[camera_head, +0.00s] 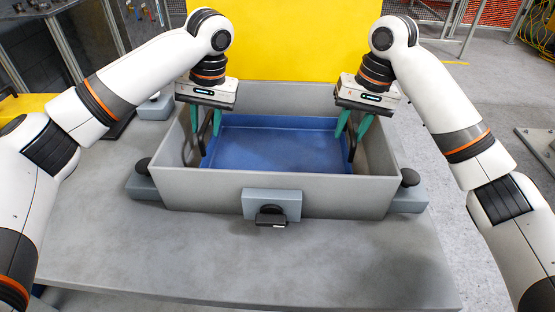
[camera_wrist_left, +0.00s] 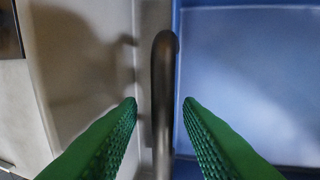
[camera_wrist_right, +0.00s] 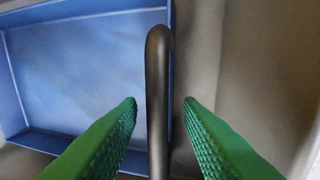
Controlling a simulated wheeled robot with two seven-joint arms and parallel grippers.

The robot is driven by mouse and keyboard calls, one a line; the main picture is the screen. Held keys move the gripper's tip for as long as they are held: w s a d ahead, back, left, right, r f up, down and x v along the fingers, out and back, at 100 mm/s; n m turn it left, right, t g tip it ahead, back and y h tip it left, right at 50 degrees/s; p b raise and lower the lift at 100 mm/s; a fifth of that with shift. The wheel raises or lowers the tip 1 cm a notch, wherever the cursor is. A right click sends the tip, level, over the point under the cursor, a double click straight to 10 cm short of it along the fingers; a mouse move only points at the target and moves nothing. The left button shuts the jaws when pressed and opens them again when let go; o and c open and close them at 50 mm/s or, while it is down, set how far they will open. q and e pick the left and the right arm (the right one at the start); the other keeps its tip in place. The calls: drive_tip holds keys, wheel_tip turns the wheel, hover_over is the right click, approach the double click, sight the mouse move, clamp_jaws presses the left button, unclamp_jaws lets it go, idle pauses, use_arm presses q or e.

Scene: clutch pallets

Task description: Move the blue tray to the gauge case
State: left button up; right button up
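The blue tray (camera_head: 275,146) lies inside a grey open box (camera_head: 270,188) on the table, with a dark bar handle at each end. My left gripper (camera_head: 207,132) reaches down at the tray's left handle; in the left wrist view its green fingers (camera_wrist_left: 160,102) are apart, with the handle (camera_wrist_left: 164,95) between them. My right gripper (camera_head: 350,132) is at the right handle; in the right wrist view its green fingers (camera_wrist_right: 160,102) are apart on either side of that handle (camera_wrist_right: 157,95). Neither gripper visibly presses its handle. I cannot identify the gauge case for sure.
The box walls stand close around the tray and both grippers. Grey blocks with black knobs (camera_head: 409,178) sit at the box's sides, and a grey block with a black latch (camera_head: 271,205) is at its front. A yellow panel (camera_head: 290,40) stands behind. The front tabletop (camera_head: 260,260) is clear.

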use_arm(q)
drive_tip(key=shift+r, duration=0.1)
use_arm(e)
drive_tip(key=shift+r, duration=0.25)
use_arm(q)
wheel_tip(320, 180, up, 12)
drive_tip(key=d, duration=0.2)
drive_tip(key=shift+d+f, duration=0.2)
use_arm(e)
wheel_tip(320, 180, up, 11)
drive_tip(key=d, duration=0.2)
drive_tip(key=shift+r, duration=0.15)
drive_tip(key=shift+d, duration=0.1)
use_arm(q)
drive_tip(key=shift+r, duration=0.1)
use_arm(e)
drive_tip(key=shift+r, duration=0.1)
